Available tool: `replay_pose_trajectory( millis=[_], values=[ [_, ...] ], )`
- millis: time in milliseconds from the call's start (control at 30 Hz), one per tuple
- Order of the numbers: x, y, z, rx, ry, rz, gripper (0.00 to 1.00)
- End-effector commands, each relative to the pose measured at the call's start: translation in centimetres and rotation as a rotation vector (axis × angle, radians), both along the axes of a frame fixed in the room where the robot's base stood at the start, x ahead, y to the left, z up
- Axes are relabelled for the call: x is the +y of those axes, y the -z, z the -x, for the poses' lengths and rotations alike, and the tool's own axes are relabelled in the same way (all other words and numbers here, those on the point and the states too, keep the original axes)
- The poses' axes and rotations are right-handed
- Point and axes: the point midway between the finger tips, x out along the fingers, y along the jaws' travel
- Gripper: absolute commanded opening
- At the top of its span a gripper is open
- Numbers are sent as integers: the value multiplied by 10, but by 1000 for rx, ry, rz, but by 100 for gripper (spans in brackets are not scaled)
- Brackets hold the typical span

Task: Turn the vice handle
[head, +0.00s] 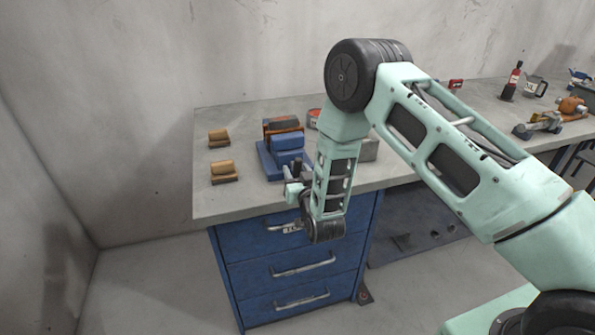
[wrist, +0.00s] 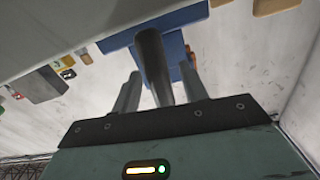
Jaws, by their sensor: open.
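The blue vice (head: 287,160) stands near the front edge of the grey workbench, with an orange and dark part behind it. In the wrist view its blue body (wrist: 174,46) shows beyond the fingers. A dark grey bar, apparently the vice handle (wrist: 152,55), stands between the two fingers in the wrist view. My gripper (head: 294,187) is at the bench's front edge, just in front of the vice. In the wrist view my gripper (wrist: 160,74) is open, one finger on each side of the bar. Whether either finger touches it I cannot tell. My forearm hides the vice's right side.
Two orange-brown blocks (head: 224,172) lie left of the vice. A grey box (head: 368,149) stands right of my forearm. Blue drawers (head: 290,265) with handles are below the bench top.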

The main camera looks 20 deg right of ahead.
Motion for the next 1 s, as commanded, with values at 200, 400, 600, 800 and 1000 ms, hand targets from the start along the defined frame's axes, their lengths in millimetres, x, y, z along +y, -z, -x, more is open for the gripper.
replay_pose_trajectory(
  millis=[200, 400, 600, 800, 1000],
  values=[
    [0, 0, 0, 0, 0, 0, 35],
    [0, 0, 0, 0, 0, 0, 0],
    [-1, 1, 0, -1, 1, -15, 0],
    [-1, 3, 0, -1, 1, -90, 0],
    [-3, 5, 0, -3, 2, -234, 0]
  ],
)
